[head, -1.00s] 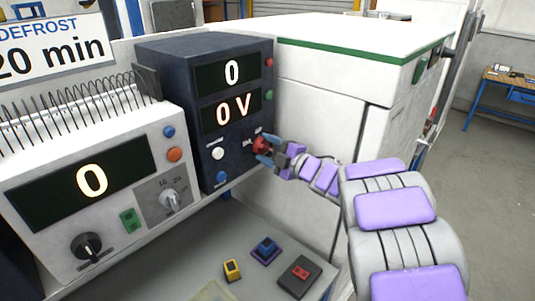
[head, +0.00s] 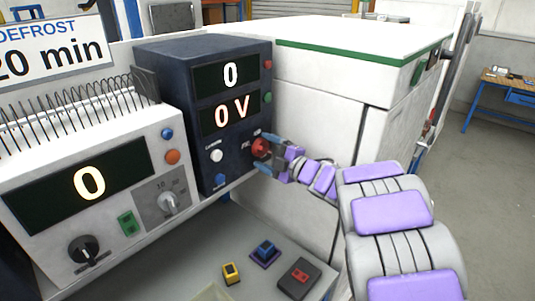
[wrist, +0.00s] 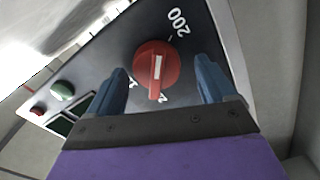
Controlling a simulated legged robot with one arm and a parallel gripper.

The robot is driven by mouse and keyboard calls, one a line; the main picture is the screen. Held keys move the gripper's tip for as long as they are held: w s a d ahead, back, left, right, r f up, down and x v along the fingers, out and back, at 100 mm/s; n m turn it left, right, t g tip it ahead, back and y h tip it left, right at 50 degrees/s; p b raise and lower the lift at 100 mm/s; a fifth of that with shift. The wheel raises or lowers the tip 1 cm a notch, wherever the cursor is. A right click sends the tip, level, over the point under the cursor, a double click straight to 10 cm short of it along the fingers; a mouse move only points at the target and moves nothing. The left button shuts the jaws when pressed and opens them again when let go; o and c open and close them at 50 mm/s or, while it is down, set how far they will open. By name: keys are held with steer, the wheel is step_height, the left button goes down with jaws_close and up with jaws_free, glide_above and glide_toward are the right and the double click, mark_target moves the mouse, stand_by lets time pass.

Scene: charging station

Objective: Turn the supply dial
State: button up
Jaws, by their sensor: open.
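The red dial (head: 260,147) sits on the lower right of the dark supply box (head: 205,120), whose displays read 0 and 0 V. My gripper (head: 266,155) is open at the dial, with nothing held. In the wrist view the round red dial (wrist: 157,66) has a white pointer line and lies ahead between the two blue fingers of my gripper (wrist: 161,76). A gap shows on both sides of it there. The mark 200 is readable above the dial; the lower marks are partly hidden by the dial and gripper.
A white unit (head: 95,185) with a display reading 0, a black knob and a grey knob stands at left. A white cabinet (head: 320,115) stands close behind my arm. Yellow (head: 231,273), blue (head: 264,254) and red-buttoned (head: 300,278) blocks lie on the grey surface below.

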steer(key=shift+d, duration=0.1)
steer(key=p+v, duration=0.3)
steer(key=v, duration=1.4)
steer(key=shift+s, duration=0.1)
steer(key=w+a+m+p, duration=0.3)
steer(key=a+m+p, duration=0.1)
steer(key=m, duration=0.3)
steer(key=w+a+m+p, duration=0.4)
steer(key=a+m, duration=0.1)
steer(key=m, duration=0.2)
steer(key=w+a+m+p, duration=0.4)
steer(key=a+m, duration=0.1)
steer(key=m, duration=0.2)
steer(key=shift+w+p, duration=0.2)
steer(key=shift+p, duration=0.15)
steer(key=shift+d, duration=0.1)
